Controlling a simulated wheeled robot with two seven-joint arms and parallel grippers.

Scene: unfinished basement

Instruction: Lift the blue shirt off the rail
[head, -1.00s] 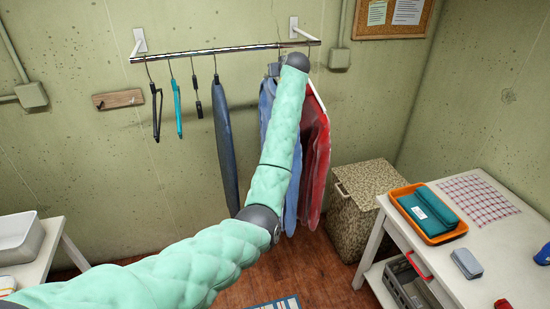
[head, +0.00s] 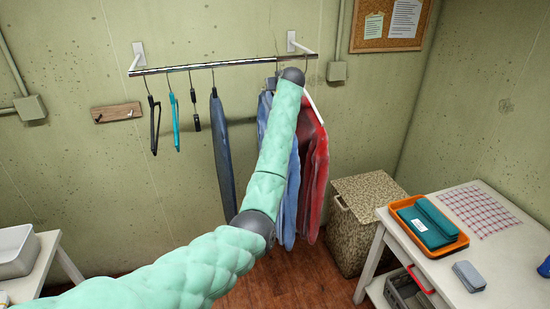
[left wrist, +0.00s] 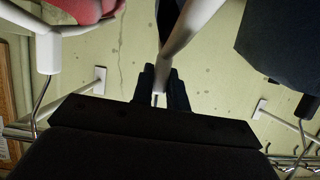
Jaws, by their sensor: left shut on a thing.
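The blue shirt (head: 293,195) hangs below the rail (head: 225,64), left of a red shirt (head: 314,165); my left arm covers much of it. My left gripper (head: 270,84) is at the top of the blue shirt, mostly hidden behind my arm in the head view. In the left wrist view, my left gripper (left wrist: 161,88) is shut on a pale hanger (left wrist: 187,28), with dark blue cloth behind it. Whether the hanger's hook still touches the rail is hidden. My right gripper is not in view.
A dark blue garment (head: 222,150) and several empty hangers hang to the left on the rail. A speckled hamper (head: 352,225) stands below at the right. A white table (head: 485,245) at the right holds an orange tray (head: 457,244) with teal cloth.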

